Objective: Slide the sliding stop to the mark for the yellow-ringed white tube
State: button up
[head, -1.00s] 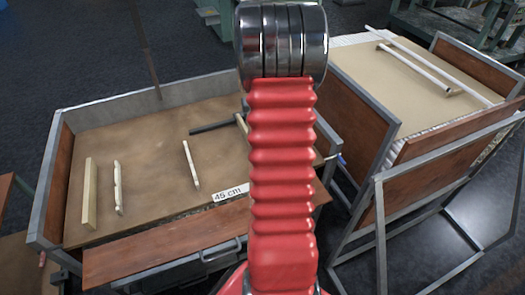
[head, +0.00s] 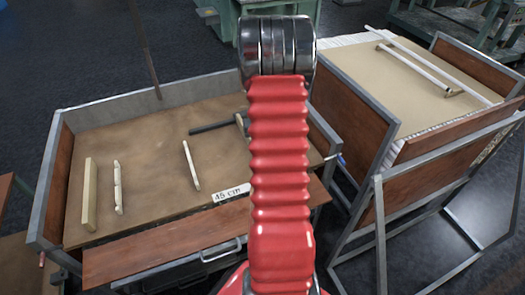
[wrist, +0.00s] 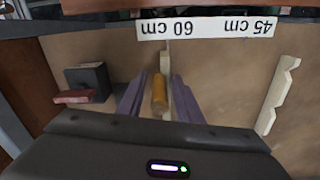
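In the wrist view my gripper (wrist: 158,80) is open, its two grey-purple fingers on either side of an upright yellow-orange cylinder (wrist: 160,97). Narrow gaps show beside the cylinder. A pale piece shows behind it, near the 60 cm label (wrist: 181,28); it may be part of the sliding stop, but I cannot tell. In the head view my red arm hides my gripper and this spot. White tubes (head: 415,67) lie on the right-hand table (head: 375,85); no yellow ring can be made out on them.
A 45 cm label (head: 231,194) marks the left bench's front edge. Pale strips (head: 90,195), (head: 118,188) and (head: 191,165) and a dark bar (head: 212,127) are on that bench. A dark block (wrist: 88,82) with a reddish part stands left in the wrist view. Raised walls border the bench.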

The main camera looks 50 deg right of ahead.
grip_shut()
